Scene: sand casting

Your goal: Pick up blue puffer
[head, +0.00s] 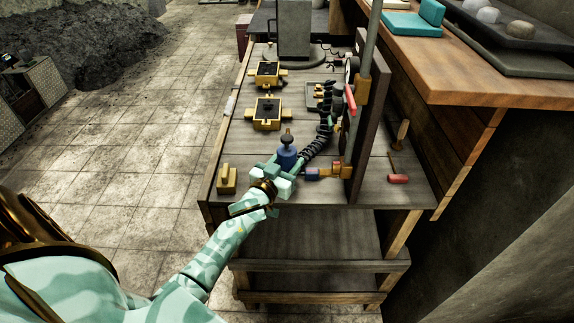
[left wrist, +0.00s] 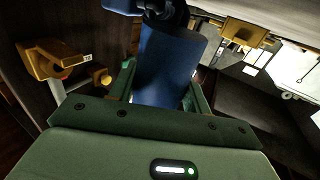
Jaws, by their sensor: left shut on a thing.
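The blue puffer (head: 286,157) has a blue body and a dark knob on top. It is upright at the front of the wooden workbench (head: 335,187). My left gripper (head: 277,170) is shut on it, one finger on each side. In the left wrist view the blue puffer (left wrist: 170,62) fills the space between the fingers of my left gripper (left wrist: 162,95). Whether its base touches the bench is hidden by the gripper. My right gripper is not in view.
Right of the puffer lies a blue-and-yellow fitting (head: 325,173), beside an upright dark panel (head: 362,150). A black ribbed hose (head: 322,135) runs close behind. Yellow moulding flasks (head: 266,112) stand farther back. A small yellow block (head: 227,179) sits at the front left.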

